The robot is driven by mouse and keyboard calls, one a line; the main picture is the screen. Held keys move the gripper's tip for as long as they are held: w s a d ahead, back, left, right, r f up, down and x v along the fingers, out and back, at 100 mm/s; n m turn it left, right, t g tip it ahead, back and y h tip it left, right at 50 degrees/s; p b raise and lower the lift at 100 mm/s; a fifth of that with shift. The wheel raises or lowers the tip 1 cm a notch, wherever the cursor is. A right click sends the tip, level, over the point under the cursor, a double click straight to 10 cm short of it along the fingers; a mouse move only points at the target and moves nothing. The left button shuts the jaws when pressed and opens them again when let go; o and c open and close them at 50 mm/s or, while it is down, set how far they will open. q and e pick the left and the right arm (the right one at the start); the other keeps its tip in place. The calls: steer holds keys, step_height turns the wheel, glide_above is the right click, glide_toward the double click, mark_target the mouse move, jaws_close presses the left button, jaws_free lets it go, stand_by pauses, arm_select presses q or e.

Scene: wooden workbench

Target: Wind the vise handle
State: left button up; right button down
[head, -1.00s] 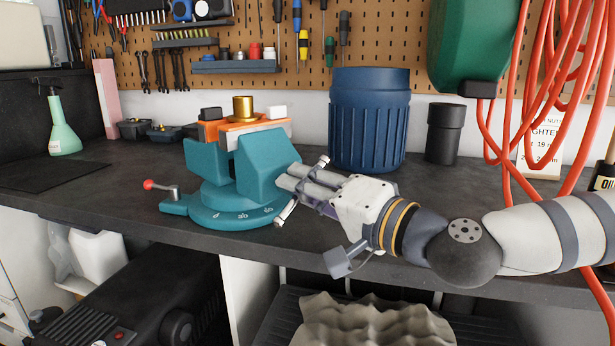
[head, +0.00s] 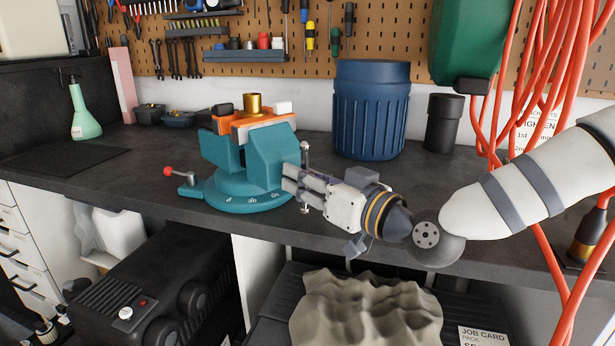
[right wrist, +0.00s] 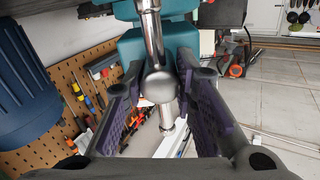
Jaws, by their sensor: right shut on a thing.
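The teal vise (head: 272,157) stands on the dark bench top. Its metal handle bar (head: 305,158) sticks up at the vise's right side, close to upright, with its lower end just below my gripper. My right gripper (head: 294,182) is shut on the handle at its hub. In the right wrist view the handle's round hub (right wrist: 159,85) sits between the two purple-padded fingers, with the bar running up and down through it. A small lever with a red knob (head: 168,171) is on the swivel base. My left gripper is not in view.
A blue ribbed bin (head: 371,112) and a black cup (head: 444,122) stand behind my right arm. An orange tool with a brass cylinder (head: 253,105) is at the vise's top. Red hoses (head: 546,75) hang at the right. Bench surface left of the vise is mostly clear.

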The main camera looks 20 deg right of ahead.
steer(key=n, duration=0.4)
steer(key=shift+r+n, duration=0.15)
steer(key=shift+n, duration=2.35)
steer(key=shift+a, duration=0.1)
steer(key=c, duration=1.4)
jaws_free()
steer(key=shift+o, duration=0.4)
steer(key=shift+w, duration=0.15)
steer(key=v, duration=0.7)
steer(key=shift+s, duration=0.3)
